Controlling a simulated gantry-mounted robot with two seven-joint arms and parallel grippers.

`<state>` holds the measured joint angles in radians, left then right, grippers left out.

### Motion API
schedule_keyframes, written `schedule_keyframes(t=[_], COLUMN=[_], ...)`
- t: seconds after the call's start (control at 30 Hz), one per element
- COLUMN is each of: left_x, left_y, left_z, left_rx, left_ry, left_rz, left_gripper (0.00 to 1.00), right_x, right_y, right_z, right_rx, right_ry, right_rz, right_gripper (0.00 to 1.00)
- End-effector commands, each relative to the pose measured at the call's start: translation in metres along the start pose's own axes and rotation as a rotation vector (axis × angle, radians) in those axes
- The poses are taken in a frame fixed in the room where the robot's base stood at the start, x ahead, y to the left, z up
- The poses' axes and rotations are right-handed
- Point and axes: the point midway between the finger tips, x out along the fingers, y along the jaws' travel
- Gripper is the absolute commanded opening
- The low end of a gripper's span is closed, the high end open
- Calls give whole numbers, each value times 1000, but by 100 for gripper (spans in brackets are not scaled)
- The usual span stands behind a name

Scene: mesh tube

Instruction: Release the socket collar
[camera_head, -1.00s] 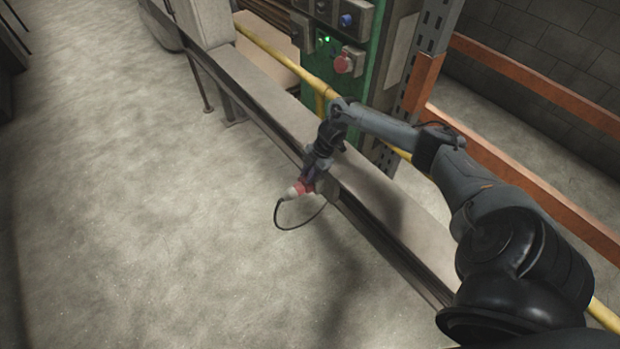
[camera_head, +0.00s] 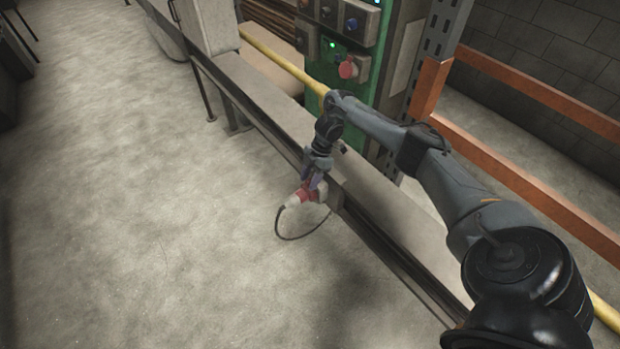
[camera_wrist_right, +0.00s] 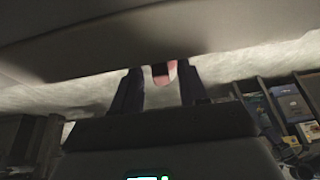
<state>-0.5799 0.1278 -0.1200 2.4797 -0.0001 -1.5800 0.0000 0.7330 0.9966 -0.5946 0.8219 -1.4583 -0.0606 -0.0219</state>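A red and white connector (camera_head: 306,194) with a black cable loop (camera_head: 281,226) sits at the side of the long grey beam. My right gripper (camera_head: 314,182) points down at it from above, its fingertips at the red part. In the right wrist view, the two dark fingers (camera_wrist_right: 160,76) stand apart. The red and pale end of the connector (camera_wrist_right: 163,72) shows between their tips, with a pale gap on its left side. I cannot tell whether a finger touches it. The collar is too small to pick out. My left gripper is not in view.
A green panel (camera_head: 358,100) carries a red socket (camera_head: 347,69) and switch boxes behind the beam (camera_head: 268,112). A yellow rail (camera_head: 283,65) runs behind the beam. Orange rails (camera_head: 540,90) stand at right. The floor (camera_head: 130,200) at left is clear.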

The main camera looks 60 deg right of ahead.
Motion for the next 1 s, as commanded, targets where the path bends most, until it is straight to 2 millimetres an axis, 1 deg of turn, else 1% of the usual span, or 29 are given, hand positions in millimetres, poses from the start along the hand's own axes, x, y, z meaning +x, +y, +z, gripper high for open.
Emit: schedule_keyframes(t=[0.27, 0.37, 0.47, 0.8, 1.0], left_x=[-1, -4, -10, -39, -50], left_y=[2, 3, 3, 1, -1], left_z=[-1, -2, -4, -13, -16], left_rx=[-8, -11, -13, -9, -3], left_ry=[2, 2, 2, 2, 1], left_rz=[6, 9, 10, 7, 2], left_gripper=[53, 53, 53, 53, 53], right_x=[-1, -6, -16, -74, -99], right_y=[0, 0, 0, 1, 1], right_z=[-1, -1, -1, -2, -2], right_rx=[-1, -1, -2, -2, -2], right_ry=[2, 2, 0, 0, 0], right_rz=[0, 1, 2, 3, 2], right_gripper=[45, 45, 45, 45, 45])
